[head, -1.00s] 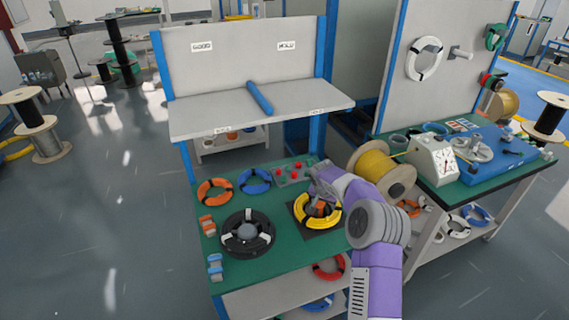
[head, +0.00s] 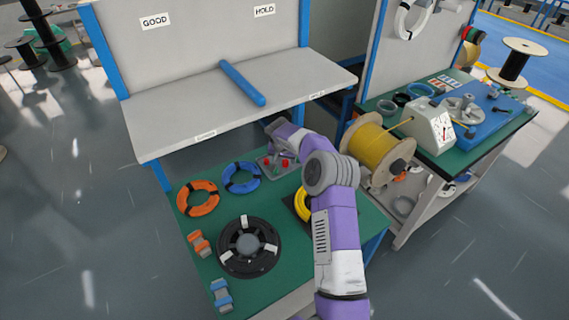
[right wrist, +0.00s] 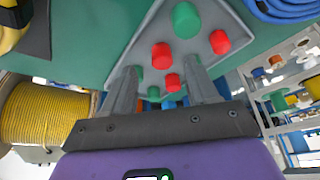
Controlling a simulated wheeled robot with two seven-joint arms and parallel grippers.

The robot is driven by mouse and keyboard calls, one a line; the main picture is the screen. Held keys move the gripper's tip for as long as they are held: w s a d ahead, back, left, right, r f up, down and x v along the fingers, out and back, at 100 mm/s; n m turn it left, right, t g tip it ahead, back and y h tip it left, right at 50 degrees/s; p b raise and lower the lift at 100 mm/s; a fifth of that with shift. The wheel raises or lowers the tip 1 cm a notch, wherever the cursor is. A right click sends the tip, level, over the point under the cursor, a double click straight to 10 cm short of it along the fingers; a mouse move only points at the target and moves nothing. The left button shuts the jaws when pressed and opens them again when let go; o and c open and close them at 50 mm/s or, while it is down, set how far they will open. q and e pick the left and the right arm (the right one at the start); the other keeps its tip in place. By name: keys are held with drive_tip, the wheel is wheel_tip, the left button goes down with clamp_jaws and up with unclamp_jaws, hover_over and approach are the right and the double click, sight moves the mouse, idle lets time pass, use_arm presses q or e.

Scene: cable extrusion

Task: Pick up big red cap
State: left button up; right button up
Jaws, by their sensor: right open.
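A grey tray (head: 264,169) on the green bench holds red and green caps; it also shows in the right wrist view (right wrist: 203,67). In that view two larger-looking red caps (right wrist: 161,55) (right wrist: 220,42) stand upright, and a smaller-looking red cap (right wrist: 172,81) lies between my finger bases. I cannot tell for certain which is the biggest. My right gripper (right wrist: 163,68) is open and empty over the tray, one finger on each side of the nearer caps. In the head view its fingers are small beside the caps. My left gripper is not in view.
Orange (head: 198,198) and blue (head: 241,178) cable coils lie left of the tray. A black reel (head: 249,263) lies in front. A yellow coil (head: 302,204) is partly hidden by my arm. A grey shelf (head: 190,110) overhangs the bench's back. A yellow cable spool (head: 375,150) stands right.

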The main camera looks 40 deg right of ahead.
sight(286, 164)
drive_tip(key=x, duration=0.3)
drive_tip(key=shift+w+f, duration=0.15)
drive_tip(key=shift+f, duration=0.05)
clamp_jaws()
drive_tip(key=shift+r, duration=0.1)
drive_tip(key=shift+r, duration=0.65)
wheel_tip(286, 164, up, 3)
drive_tip(key=shift+f+p, duration=0.2)
drive_tip(key=shift+p, duration=0.2)
drive_tip(key=s+a, duration=0.3)
drive_tip(key=a, duration=0.1)
drive_tip(key=s+a+b, duration=0.1)
drive_tip(key=s+a, duration=0.3)
drive_tip(key=a, duration=0.1)
drive_tip(key=s+a, duration=0.4)
drive_tip(key=a, duration=0.1)
drive_tip(key=shift+s+f, duration=0.1)
drive_tip(key=shift+f, duration=0.2)
